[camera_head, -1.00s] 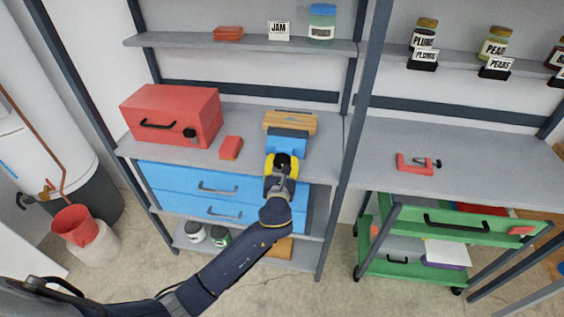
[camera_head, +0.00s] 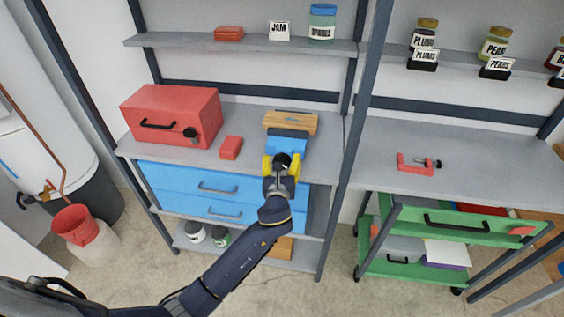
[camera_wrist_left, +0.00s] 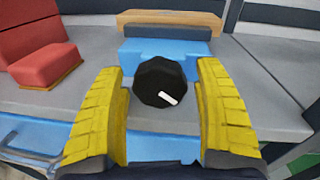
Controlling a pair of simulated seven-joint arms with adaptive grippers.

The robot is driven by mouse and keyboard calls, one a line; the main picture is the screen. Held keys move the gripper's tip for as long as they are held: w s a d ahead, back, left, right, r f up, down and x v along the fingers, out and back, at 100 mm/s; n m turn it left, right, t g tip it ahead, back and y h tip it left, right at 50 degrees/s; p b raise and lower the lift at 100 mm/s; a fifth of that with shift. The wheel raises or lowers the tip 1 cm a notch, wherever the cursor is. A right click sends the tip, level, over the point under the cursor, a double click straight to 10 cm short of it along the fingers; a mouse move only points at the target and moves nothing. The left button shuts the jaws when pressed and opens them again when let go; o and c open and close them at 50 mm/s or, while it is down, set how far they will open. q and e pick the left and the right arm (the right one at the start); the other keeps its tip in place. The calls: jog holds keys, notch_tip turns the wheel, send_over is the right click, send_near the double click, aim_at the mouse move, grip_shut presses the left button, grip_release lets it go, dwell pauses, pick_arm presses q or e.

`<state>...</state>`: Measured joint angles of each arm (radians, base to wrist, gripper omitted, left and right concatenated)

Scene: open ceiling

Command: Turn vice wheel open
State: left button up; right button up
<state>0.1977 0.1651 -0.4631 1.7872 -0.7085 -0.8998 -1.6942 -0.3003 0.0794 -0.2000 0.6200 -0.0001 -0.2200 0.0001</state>
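The blue vice (camera_head: 289,142) sits on the grey shelf top, with a wooden block (camera_head: 290,121) at its back; it also shows in the left wrist view (camera_wrist_left: 148,55). Its black wheel (camera_wrist_left: 160,82) has a white mark at its lower right. My left gripper (camera_head: 281,162) is in front of the vice. In the left wrist view its yellow fingers (camera_wrist_left: 163,100) stand on both sides of the wheel, with a gap on each side. The gripper is open. My right gripper does not show.
A red toolbox (camera_head: 175,112) and a small red block (camera_head: 230,148) lie left of the vice. Blue drawers (camera_head: 170,182) are below it. A shelf post (camera_head: 350,150) stands close on the right. A red clamp (camera_head: 412,166) lies beyond the post.

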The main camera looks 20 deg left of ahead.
pick_arm(q)
jog(key=shift+o, duration=0.2)
jog(key=shift+s+f, duration=0.1)
jog(key=shift+s, duration=0.05)
jog(key=s+d, duration=0.2)
jog(key=s, duration=0.9)
jog(key=shift+s+d+r, duration=0.2)
jog(key=shift+s, duration=0.05)
